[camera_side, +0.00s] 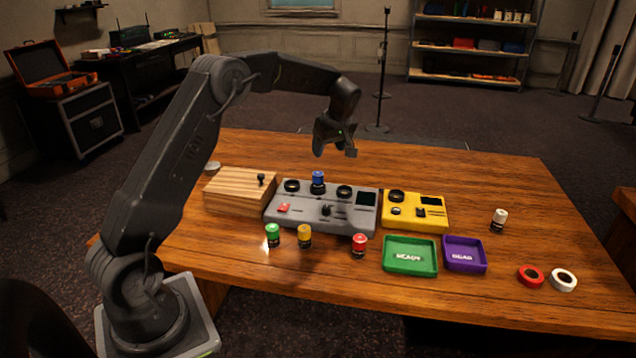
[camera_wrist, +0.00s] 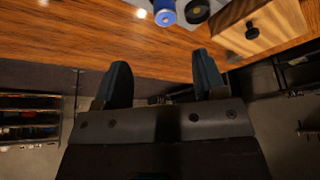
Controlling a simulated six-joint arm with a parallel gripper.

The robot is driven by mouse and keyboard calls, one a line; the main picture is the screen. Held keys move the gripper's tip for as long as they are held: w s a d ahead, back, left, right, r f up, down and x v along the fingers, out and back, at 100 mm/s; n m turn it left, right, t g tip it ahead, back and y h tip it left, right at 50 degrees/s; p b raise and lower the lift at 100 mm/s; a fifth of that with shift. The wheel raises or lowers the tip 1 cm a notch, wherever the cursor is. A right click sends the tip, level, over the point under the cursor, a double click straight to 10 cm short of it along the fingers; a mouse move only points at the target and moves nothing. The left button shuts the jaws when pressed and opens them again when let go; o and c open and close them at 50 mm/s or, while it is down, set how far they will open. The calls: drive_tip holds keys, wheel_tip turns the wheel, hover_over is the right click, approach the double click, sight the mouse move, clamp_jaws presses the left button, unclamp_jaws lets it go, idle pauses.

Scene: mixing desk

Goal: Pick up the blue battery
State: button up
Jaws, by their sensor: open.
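The blue battery (camera_side: 318,178) stands upright at the back of the grey mixing console (camera_side: 300,213), between two black knobs. In the wrist view the blue battery (camera_wrist: 165,14) shows at the top edge, partly cut off. My gripper (camera_side: 335,150) is in the air above and behind the console, apart from the battery. In the wrist view its two fingers (camera_wrist: 160,85) are spread with nothing between them.
Green (camera_side: 273,236), yellow (camera_side: 304,237) and red (camera_side: 359,246) batteries stand in front of the console. A wooden box (camera_side: 238,192) is at its left, a yellow device (camera_side: 414,211) at its right. Green (camera_side: 410,270) and purple (camera_side: 465,268) trays lie in front. The table's back is clear.

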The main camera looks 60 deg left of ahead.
sight(318, 172)
drive_tip(key=x, duration=0.8)
drive_tip(key=shift+s+f, duration=0.1)
drive_tip(key=x, duration=0.5)
drive_tip(key=shift+s, duration=0.35)
drive_tip(key=c, duration=1.1)
drive_tip(key=shift+c, duration=0.3)
